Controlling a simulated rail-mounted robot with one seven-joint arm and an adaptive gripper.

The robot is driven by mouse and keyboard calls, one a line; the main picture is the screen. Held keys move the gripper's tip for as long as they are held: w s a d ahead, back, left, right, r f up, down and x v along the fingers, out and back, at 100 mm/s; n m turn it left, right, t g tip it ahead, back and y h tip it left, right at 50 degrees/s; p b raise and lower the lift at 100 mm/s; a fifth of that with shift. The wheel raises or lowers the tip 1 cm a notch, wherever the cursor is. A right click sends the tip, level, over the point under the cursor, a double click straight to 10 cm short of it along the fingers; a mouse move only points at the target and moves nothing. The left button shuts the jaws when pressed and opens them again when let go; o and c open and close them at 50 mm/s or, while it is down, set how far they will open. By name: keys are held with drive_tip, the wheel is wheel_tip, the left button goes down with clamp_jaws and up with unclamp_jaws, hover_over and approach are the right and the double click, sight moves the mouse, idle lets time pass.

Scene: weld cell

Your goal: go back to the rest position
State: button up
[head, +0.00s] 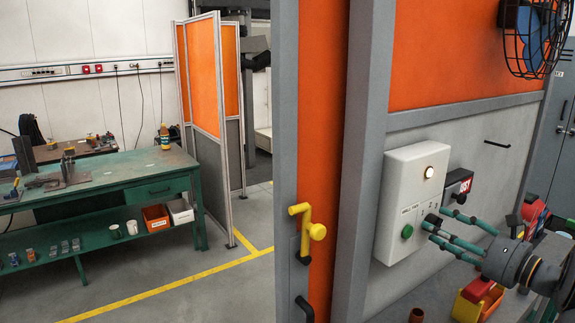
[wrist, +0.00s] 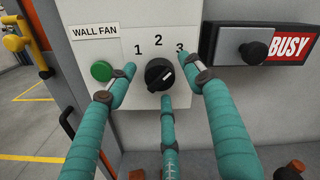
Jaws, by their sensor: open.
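My gripper (head: 446,227) has teal fingers and is open in front of the white wall-fan control box (head: 408,165). In the wrist view, the fingers of my gripper (wrist: 161,85) spread around a black rotary knob (wrist: 158,74), with nothing clamped between them. I cannot tell whether any fingertip touches the box. A green button (wrist: 102,71) is left of the knob, close to the left fingertip. In the head view the fingers partly hide the knob.
A lit round lamp (head: 429,172) is on the box. A BUSY sign (wrist: 289,47) with a black knob is to the right. A caged wall fan (head: 535,35) hangs above. A yellow handle (head: 308,228) is left. Bins (head: 467,308) sit below my gripper.

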drive_tip(key=n, duration=0.5)
drive_tip(key=shift+r+p, duration=0.1)
drive_tip(key=shift+p, duration=0.2)
drive_tip(key=n+p, duration=0.2)
drive_tip(key=n, duration=0.2)
drive_tip(key=shift+n, duration=0.4)
drive_tip(key=shift+b+v, duration=0.65)
drive_tip(key=shift+v, duration=0.5)
